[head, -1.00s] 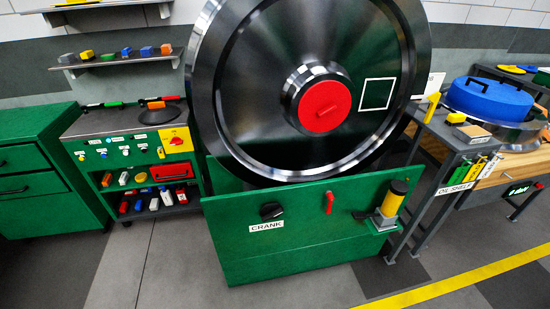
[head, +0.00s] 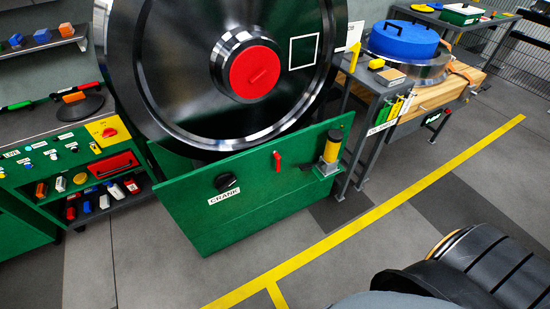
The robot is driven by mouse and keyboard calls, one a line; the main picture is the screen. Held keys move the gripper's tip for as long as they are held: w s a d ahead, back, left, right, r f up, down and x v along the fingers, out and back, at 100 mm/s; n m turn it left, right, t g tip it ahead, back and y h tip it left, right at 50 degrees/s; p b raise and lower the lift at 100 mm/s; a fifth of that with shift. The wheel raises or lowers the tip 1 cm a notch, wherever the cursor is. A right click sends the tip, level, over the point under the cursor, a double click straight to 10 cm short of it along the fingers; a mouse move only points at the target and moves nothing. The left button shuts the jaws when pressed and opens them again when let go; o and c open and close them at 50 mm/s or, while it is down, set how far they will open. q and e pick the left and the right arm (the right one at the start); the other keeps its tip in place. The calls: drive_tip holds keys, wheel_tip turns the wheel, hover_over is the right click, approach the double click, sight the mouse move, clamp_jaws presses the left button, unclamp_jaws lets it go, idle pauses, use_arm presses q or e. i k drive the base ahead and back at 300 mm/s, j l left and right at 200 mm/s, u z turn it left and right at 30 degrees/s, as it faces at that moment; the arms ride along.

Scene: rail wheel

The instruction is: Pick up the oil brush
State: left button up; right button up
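I cannot single out the oil brush for sure. A yellow cylinder with a black top (head: 331,148) stands upright on a small bracket at the right end of the green wheel stand (head: 230,205); whether a brush is in it I cannot tell. Slim items with orange and black parts (head: 74,96) lie on top of the green-and-grey cart at the left, too small to identify. Neither of my grippers is in view.
A large dark steel wheel (head: 180,75) with a red hub stands in the stand. A grey table (head: 372,82) is right of it, beside a wooden bench (head: 437,91) carrying a blue disc (head: 404,40). Grey floor (head: 400,225) with a yellow line (head: 330,238) lies open in front.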

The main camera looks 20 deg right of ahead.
sight(377, 64)
drive_tip(key=z, duration=1.55)
